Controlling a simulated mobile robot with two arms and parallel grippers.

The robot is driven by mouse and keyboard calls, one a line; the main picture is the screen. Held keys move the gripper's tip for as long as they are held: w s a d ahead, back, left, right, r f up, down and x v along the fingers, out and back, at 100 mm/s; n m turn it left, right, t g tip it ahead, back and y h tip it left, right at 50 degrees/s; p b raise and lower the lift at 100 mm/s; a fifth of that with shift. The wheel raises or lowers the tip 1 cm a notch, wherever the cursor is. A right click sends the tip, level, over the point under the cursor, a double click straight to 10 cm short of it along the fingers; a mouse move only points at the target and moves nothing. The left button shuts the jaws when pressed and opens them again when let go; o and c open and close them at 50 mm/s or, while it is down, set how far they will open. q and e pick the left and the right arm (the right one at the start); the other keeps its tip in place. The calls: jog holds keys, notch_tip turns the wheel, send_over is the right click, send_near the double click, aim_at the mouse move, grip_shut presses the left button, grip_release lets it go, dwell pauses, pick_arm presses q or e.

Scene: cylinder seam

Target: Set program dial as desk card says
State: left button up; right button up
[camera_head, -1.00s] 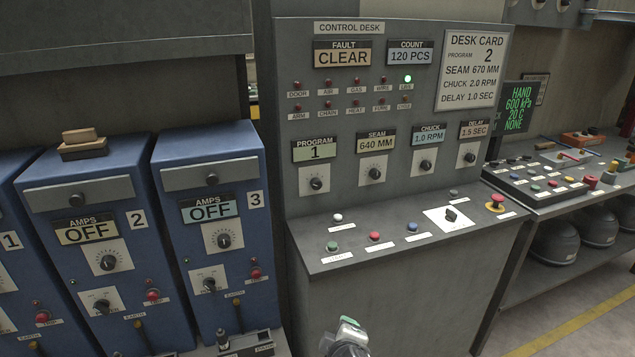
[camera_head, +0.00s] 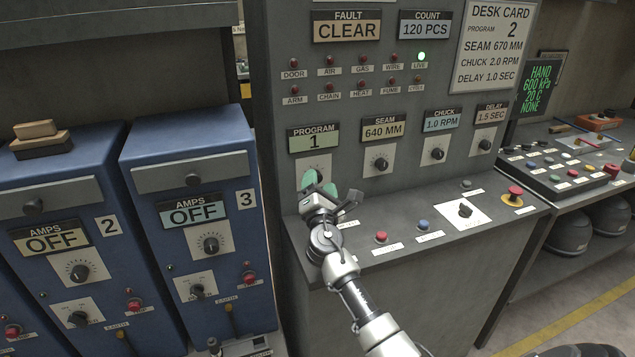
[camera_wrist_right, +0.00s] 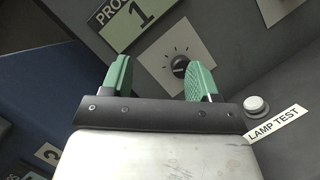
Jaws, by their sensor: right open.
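The program dial is a black knob on a pale square plate; it shows between my fingers in the right wrist view (camera_wrist_right: 180,65). In the head view its plate (camera_head: 311,172) is partly hidden behind my right gripper (camera_head: 318,188). The program display (camera_head: 314,139) above it reads 1. The desk card (camera_head: 492,50) reads program 2, seam 670 mm, chuck 2.0 rpm, delay 1.0 sec. My right gripper (camera_wrist_right: 160,80) is open, its green fingers apart on either side of the knob in the wrist view, and it appears short of the knob. My left gripper is not in view.
The seam dial (camera_head: 380,163), chuck dial (camera_head: 437,153) and delay dial (camera_head: 485,144) stand to the right. Red (camera_head: 381,237) and blue (camera_head: 422,225) buttons and a red stop button (camera_head: 514,193) sit on the ledge. A white lamp test button (camera_wrist_right: 256,105) is close to my right gripper.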

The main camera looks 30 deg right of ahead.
jog(key=f, duration=0.2)
jog(key=f+b, duration=0.1)
jog(key=f, duration=0.3)
jog(key=shift+w+d+b, duration=0.15)
jog(key=shift+w+b, duration=0.15)
jog(key=shift+b, duration=0.05)
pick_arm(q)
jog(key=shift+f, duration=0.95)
pick_arm(e)
jog(key=x, duration=0.7)
jog(key=shift+r, duration=0.3)
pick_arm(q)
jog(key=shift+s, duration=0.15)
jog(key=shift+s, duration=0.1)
pick_arm(e)
jog(key=c, duration=0.9)
